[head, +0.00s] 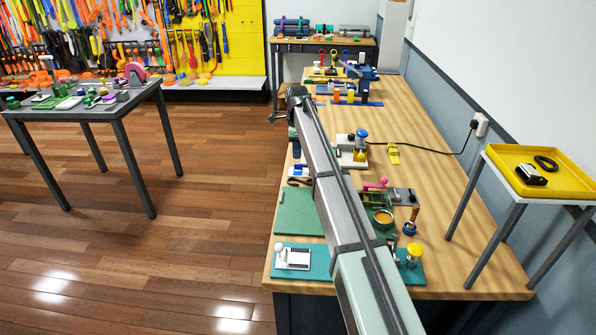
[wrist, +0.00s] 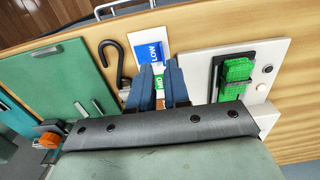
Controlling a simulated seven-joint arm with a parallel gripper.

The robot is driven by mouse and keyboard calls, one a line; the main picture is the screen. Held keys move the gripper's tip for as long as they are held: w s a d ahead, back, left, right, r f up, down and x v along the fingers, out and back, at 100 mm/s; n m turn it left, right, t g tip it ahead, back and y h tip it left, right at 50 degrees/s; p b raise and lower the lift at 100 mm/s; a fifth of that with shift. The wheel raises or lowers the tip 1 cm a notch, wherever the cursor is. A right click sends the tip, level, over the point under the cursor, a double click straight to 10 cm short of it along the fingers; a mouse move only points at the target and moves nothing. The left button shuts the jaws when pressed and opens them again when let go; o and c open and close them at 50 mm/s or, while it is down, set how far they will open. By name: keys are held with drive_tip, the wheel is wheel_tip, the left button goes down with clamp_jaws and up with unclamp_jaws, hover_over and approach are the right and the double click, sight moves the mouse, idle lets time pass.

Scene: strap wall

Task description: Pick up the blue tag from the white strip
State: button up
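The blue tag (wrist: 151,53), marked LOW, lies on the white strip (wrist: 154,32) in the wrist view. A green tag (wrist: 161,82) marked MID lies below it on the same strip, partly hidden by my fingers. My gripper (wrist: 159,68) is open and empty, its two dark blue fingers apart. In this view the fingertips reach the lower edge of the blue tag, and the green tag shows between the fingers. Whether they touch the strip cannot be told. In the head view the white strip (head: 299,171) is small beside my arm, and my fingers cannot be made out.
A black hook (wrist: 112,60) lies left of the strip, with a green board (wrist: 60,75) beyond it. A white board (wrist: 268,58) with a green block (wrist: 237,70) stands to the right. The wooden bench (head: 430,190) has bare surface along its right side.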

sight(298, 170)
drive_tip(key=shift+w+d+f, duration=0.1)
drive_tip(key=shift+f, duration=1.2)
drive_tip(key=shift+w+d+f, duration=0.1)
drive_tip(key=shift+f, duration=1.15)
drive_tip(key=shift+c, duration=0.2)
clamp_jaws()
